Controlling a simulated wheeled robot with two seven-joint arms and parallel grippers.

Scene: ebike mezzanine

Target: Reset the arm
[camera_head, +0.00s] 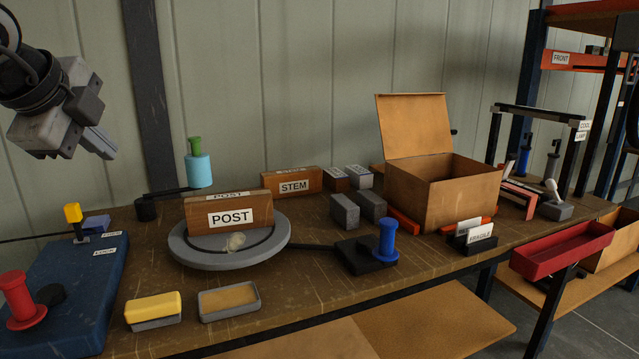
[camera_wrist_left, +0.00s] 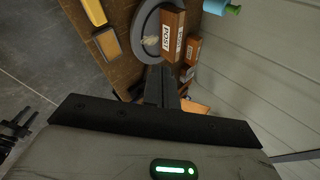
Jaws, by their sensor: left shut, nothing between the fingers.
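My left gripper (camera_head: 98,143) is in the upper left of the head view, raised above the left end of the workbench (camera_head: 320,293). Its fingers are shut with nothing between them, and it touches nothing. In the left wrist view the closed fingers (camera_wrist_left: 160,88) point towards the bench, with the round grey turntable (camera_wrist_left: 147,25) and the wooden POST block (camera_wrist_left: 172,32) beyond them. In the head view the POST block (camera_head: 229,214) stands on the turntable (camera_head: 230,255). My right gripper is not in view.
A blue box (camera_head: 75,300) with a red knob (camera_head: 20,300) stands at the bench's left. A yellow-topped block (camera_head: 153,307) and a shallow tray (camera_head: 229,300) lie in front. An open cardboard box (camera_head: 455,195) and a red bin (camera_head: 562,250) are at right. The space around the raised gripper looks clear.

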